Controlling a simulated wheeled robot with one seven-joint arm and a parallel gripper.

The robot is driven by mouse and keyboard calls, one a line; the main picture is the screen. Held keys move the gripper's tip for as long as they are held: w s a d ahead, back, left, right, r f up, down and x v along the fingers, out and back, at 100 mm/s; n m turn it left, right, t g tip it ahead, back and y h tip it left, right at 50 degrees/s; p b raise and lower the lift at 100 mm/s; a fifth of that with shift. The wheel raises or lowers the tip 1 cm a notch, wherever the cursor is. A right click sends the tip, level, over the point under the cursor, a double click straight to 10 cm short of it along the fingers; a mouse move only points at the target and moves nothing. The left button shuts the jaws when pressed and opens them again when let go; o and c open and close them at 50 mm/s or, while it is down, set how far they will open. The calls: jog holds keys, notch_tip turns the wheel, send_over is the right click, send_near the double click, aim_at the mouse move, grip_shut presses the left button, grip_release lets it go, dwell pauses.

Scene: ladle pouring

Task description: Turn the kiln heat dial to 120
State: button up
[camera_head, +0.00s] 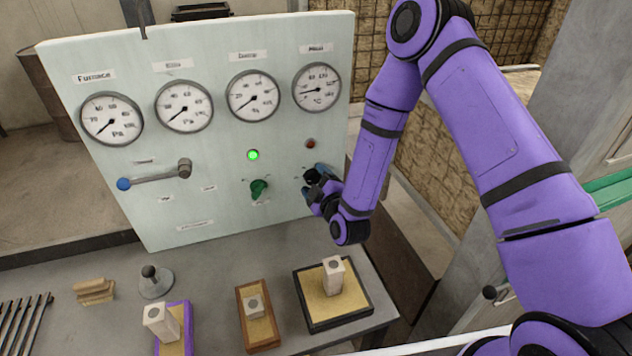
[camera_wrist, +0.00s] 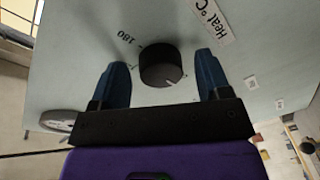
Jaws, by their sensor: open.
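The black round heat dial (camera_wrist: 160,66) sits on the pale panel in the wrist view. A "180" mark is printed beside it, and a "Heat °C" label (camera_wrist: 212,18) is nearby. A faint light line shows low on the dial's face; I cannot read its setting. My gripper (camera_wrist: 163,84) is open, with one blue finger on each side of the dial and a visible gap at both. In the head view my gripper (camera_head: 319,186) is at the panel's lower right, largely hiding the dial.
The panel (camera_head: 225,220) carries several gauges, including a °C gauge (camera_head: 317,87), a lit green lamp (camera_head: 253,155), a dark red lamp (camera_head: 310,143), a green knob (camera_head: 259,188) and a blue-tipped lever (camera_head: 155,176). Blocks and trays stand on the bench below.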

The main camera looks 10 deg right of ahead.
jog(key=c, duration=0.9)
jog(key=m, duration=0.3)
jog(key=shift+f+m, duration=0.15)
jog(key=shift+m, duration=0.25)
jog(key=m+t, duration=0.1)
jog(key=m, duration=0.3)
jog(key=shift+m, duration=0.4)
jog(key=m, duration=0.2)
jog(key=m+h, duration=0.1)
jog(key=m, duration=0.2)
jog(key=shift+s+a+f, duration=0.1)
jog(key=shift+a, duration=0.05)
jog(key=shift+a+m+t+h, duration=0.1)
jog(key=shift+m+t+h, duration=0.25)
jog(key=shift+m, duration=2.15)
